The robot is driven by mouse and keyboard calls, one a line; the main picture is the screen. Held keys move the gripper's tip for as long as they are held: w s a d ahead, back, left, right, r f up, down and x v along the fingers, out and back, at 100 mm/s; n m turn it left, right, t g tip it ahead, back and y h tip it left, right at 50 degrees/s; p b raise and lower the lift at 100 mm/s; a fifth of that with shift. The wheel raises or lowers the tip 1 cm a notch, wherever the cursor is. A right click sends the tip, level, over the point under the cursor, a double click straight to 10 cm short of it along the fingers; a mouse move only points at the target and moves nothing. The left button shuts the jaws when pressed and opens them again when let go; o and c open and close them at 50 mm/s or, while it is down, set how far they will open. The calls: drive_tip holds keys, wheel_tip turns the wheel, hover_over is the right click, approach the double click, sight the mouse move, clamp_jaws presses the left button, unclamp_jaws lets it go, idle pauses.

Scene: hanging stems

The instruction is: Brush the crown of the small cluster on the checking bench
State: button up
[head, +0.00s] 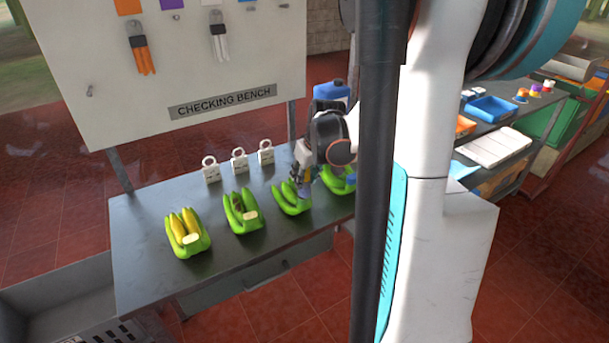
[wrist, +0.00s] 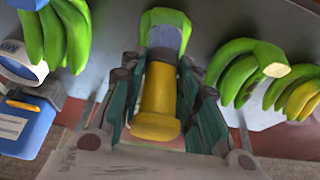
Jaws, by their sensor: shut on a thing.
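Several green banana clusters stand in a row on the checking bench (head: 150,270). My gripper (head: 303,184) is over the third cluster from the left (head: 288,200), whose crown is partly hidden by it. In the wrist view my gripper (wrist: 158,110) is shut on a brush with a yellow handle (wrist: 157,100). Its blue-grey bristles (wrist: 165,38) point away from the wrist and overlap a small green cluster (wrist: 165,18). I cannot tell whether the bristles press on its crown.
Neighbouring clusters (head: 242,212) (head: 187,238) stand to the left, and one (head: 338,182) to the right. White ringed tags (head: 239,161) stand behind. A sign panel (head: 190,60) rises at the back.

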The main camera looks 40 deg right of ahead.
drive_tip(key=shift+f+b, duration=0.3)
drive_tip(key=shift+f, duration=0.15)
idle(0.3)
drive_tip(key=shift+a+r, duration=0.15)
drive_tip(key=shift+a, duration=0.4)
drive_tip(key=shift+d, duration=0.2)
drive_tip(key=shift+d, duration=0.95)
drive_tip(key=shift+a, duration=0.2)
